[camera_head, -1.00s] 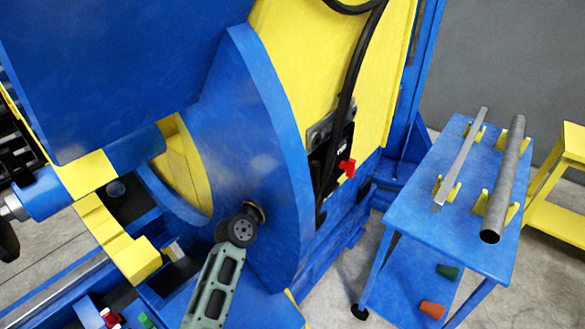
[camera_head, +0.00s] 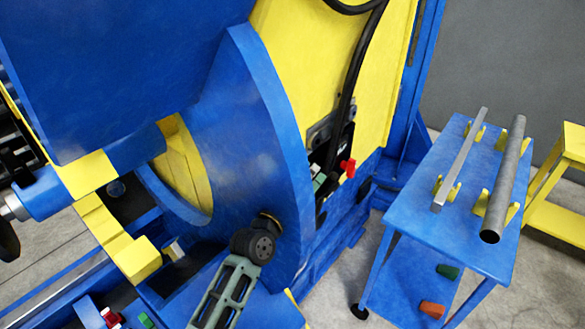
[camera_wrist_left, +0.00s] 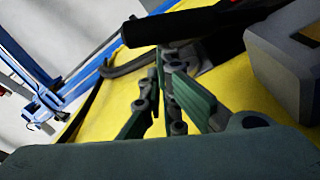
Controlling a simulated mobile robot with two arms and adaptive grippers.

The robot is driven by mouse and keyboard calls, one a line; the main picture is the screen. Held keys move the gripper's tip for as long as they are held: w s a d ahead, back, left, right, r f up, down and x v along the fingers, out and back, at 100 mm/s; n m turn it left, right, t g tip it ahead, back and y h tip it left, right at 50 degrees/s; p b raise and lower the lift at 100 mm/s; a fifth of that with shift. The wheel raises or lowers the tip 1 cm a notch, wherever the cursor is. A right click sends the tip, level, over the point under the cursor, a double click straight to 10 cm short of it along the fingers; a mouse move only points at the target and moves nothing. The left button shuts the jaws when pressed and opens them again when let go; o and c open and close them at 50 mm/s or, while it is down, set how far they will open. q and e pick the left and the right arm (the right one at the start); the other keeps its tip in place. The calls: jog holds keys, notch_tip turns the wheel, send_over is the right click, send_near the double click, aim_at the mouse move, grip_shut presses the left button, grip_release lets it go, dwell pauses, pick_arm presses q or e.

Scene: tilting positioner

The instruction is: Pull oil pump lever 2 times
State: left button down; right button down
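The oil pump unit (camera_head: 349,143) is a black part with a red knob on the yellow side of the blue machine in the head view. My left gripper (camera_head: 320,180) shows there only as small pale green pieces beside it, partly hidden by the blue disc edge. In the left wrist view, the green fingers of my left gripper (camera_wrist_left: 166,62) lean together toward their tips. A dark bar, which looks like the lever handle (camera_wrist_left: 185,25), crosses just beyond or over the tips. I cannot tell whether they grip it. My right gripper is out of view.
The large blue disc (camera_head: 235,140) stands between my arm and the pump. A blue table (camera_head: 410,215) at the right holds a grey bar (camera_head: 462,155) and a pipe (camera_head: 505,180). A black hose (camera_head: 355,75) hangs above the pump.

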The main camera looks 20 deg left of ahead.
pick_arm(q)
jog(key=shift+s+d+f+m, duration=0.2)
jog(key=shift+d+m, duration=0.35)
jog(key=shift+d, duration=0.05)
jog(key=shift+s+d+f+m, duration=0.15)
jog(key=shift+s+d+m, duration=0.05)
jog(key=shift+d+m, duration=0.35)
jog(key=shift+f, duration=0.1)
